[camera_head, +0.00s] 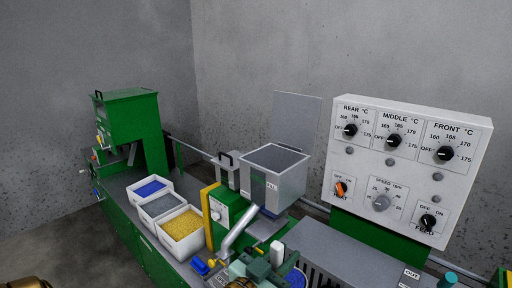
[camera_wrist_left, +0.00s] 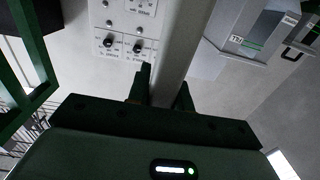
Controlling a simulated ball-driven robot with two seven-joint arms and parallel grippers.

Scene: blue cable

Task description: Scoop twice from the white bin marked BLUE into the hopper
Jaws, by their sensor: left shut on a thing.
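The white bin marked BLUE (camera_head: 151,198), with blue pellets in it, is the farthest of the bins at left in the head view. The grey open-topped hopper (camera_head: 287,182) stands at the middle; it also shows at the upper right of the left wrist view (camera_wrist_left: 240,42). My left gripper (camera_head: 262,262) is low in the head view, in front of the hopper. In the left wrist view its dark fingers (camera_wrist_left: 164,88) are shut on a pale bar (camera_wrist_left: 182,40), which looks like the scoop's handle. My right gripper is out of view.
A bin of grey pellets (camera_head: 144,216) and a bin of yellow pellets (camera_head: 200,245) stand nearer than the blue one. A silver tube (camera_head: 240,230) slants below the hopper. A white control panel (camera_head: 363,205) rises at the right. A green machine (camera_head: 133,108) stands behind the bins.

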